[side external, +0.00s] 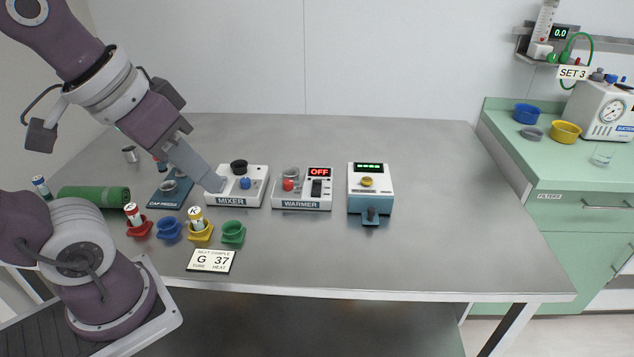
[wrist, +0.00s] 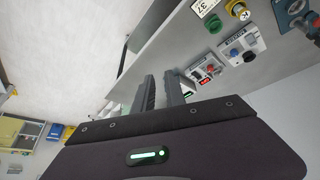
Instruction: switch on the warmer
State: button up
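The warmer (side external: 302,203) is a white box in the middle of the table, labelled WARMER. Its display (side external: 319,172) reads OFF in red. It has a dark rocker switch (side external: 316,188), a red knob (side external: 288,185) and a round grey well on top. In the wrist view the warmer (wrist: 206,70) is beyond the fingers, to their right. My gripper (side external: 214,183) is in front of the mixer's left edge in the side view, left of the warmer and apart from it. In the wrist view a narrow gap shows between my two fingers (wrist: 159,92), with nothing in it.
The mixer (side external: 252,201) stands left of the warmer; a white-and-blue device (side external: 370,186) stands right. A blue cap press (side external: 165,200) is at left. The table's right side is clear.

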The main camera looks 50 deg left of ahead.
jog(key=w+r+n, duration=0.1)
jog(key=w+n, duration=0.1)
jog(key=w, duration=0.1)
jog(key=w+a+r+n, duration=0.1)
jog(key=w+n, duration=0.1)
jog(key=w, duration=0.1)
jog(key=w+a+r+n+g, duration=0.1)
jog(key=w+n, duration=0.1)
jog(key=w, duration=0.1)
grip_shut()
jog(key=n+g+y, duration=0.1)
jog(key=n+g, duration=0.2)
jog(key=n, duration=1.7)
send_over(317, 180)
jog(key=s+d, duration=0.2)
notch_tip(317, 180, down, 15)
jog(key=shift+w+a+f, duration=0.1)
jog(key=shift+w+f, duration=0.05)
jog(key=shift+f, duration=0.05)
jog(key=f, duration=0.4)
jog(key=a+f, duration=0.1)
jog(key=f, duration=0.3)
jog(key=w+f, duration=0.1)
jog(key=f, duration=0.3)
jog(key=shift+w+a+f, duration=0.1)
jog(key=shift+a+f, duration=0.05)
jog(key=shift+f, duration=0.2)
jog(key=shift+w+f, duration=0.1)
jog(key=shift+f, duration=0.45)
jog(key=shift+f, duration=0.1)
